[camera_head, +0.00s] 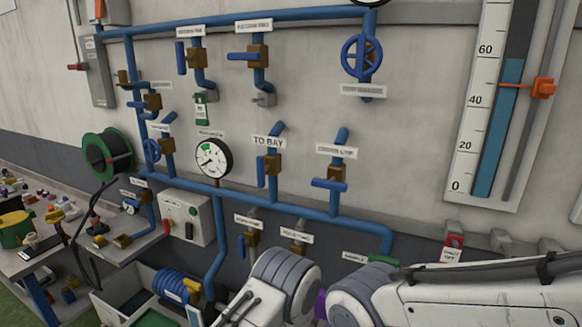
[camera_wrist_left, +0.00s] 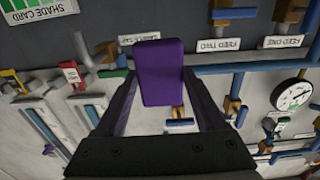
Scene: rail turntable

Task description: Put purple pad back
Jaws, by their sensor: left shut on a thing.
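The purple pad (camera_wrist_left: 162,65) is a purple block in the left wrist view. My left gripper (camera_wrist_left: 162,92) is shut on it, one dark finger on each side, and holds it upright in the picture. The pad hides part of the wall behind it. In the head view the left gripper's fingers do not show. A small purple patch shows there between two grey arm joints at the bottom; I cannot tell whether it is the pad. My right gripper is in neither view.
Blue pipes with brass valves cover the wall, with a TO BAY label (camera_head: 268,142) and a round gauge (camera_head: 213,158). A tall level scale (camera_head: 488,100) stands at the right. A red tag (camera_head: 452,248) is low on the wall. A cluttered bench (camera_head: 105,232) is at the left.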

